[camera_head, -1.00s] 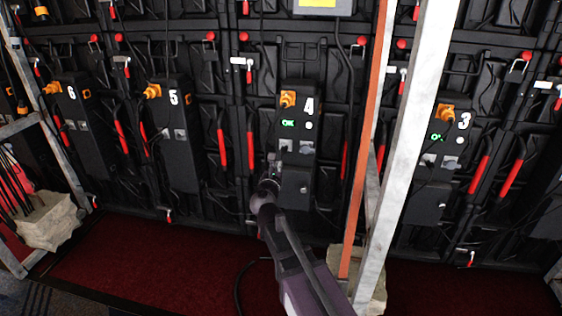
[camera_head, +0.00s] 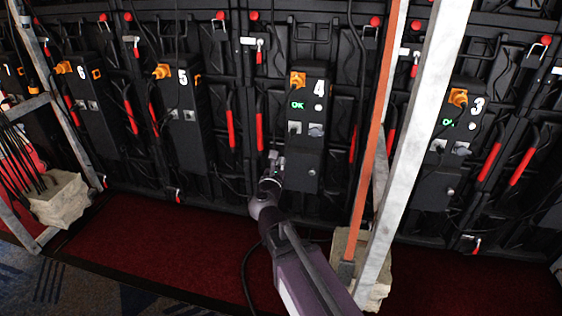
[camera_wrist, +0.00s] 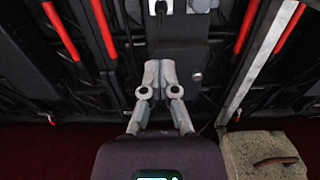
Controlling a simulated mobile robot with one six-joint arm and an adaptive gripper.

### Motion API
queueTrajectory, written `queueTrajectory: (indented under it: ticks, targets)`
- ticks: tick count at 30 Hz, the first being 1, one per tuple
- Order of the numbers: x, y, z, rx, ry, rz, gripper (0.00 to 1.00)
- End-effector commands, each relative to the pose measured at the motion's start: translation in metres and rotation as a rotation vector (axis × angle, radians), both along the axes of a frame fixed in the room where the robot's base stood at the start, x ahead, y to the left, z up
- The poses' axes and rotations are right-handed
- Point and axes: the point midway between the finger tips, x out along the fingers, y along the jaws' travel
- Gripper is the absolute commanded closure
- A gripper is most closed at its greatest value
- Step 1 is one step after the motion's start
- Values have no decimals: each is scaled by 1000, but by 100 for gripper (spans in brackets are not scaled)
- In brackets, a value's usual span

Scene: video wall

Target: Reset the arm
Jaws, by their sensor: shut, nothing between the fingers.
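My gripper (camera_head: 274,160) is at the end of my purple-grey arm, in front of the lower left part of the black box numbered 4 (camera_head: 306,150). In the wrist view my gripper (camera_wrist: 160,68) has its two grey fingers together and holds nothing. The lower part of box 4 (camera_wrist: 182,62) is just beyond the fingertips. I cannot tell whether the fingers touch it. Box 4 has an orange plug (camera_head: 297,80) and a lit green OK display (camera_head: 298,105).
Boxes 3 (camera_head: 437,186), 5 (camera_head: 181,105) and 6 (camera_head: 97,120) line the black panel wall. A metal upright (camera_head: 418,130) stands right of my arm. Stone-like blocks (camera_head: 62,200) weigh down the frames. Red carpet (camera_head: 150,238) lies clear below.

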Motion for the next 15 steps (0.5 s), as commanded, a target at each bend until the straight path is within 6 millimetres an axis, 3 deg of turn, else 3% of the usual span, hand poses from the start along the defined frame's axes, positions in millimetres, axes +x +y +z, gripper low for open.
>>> queueTrajectory:
  ticks: [8, 15]
  targets:
    - [-1, -18, -1, 112, 7, -53, 100]
    - [-10, -71, -14, 494, 14, -250, 100]
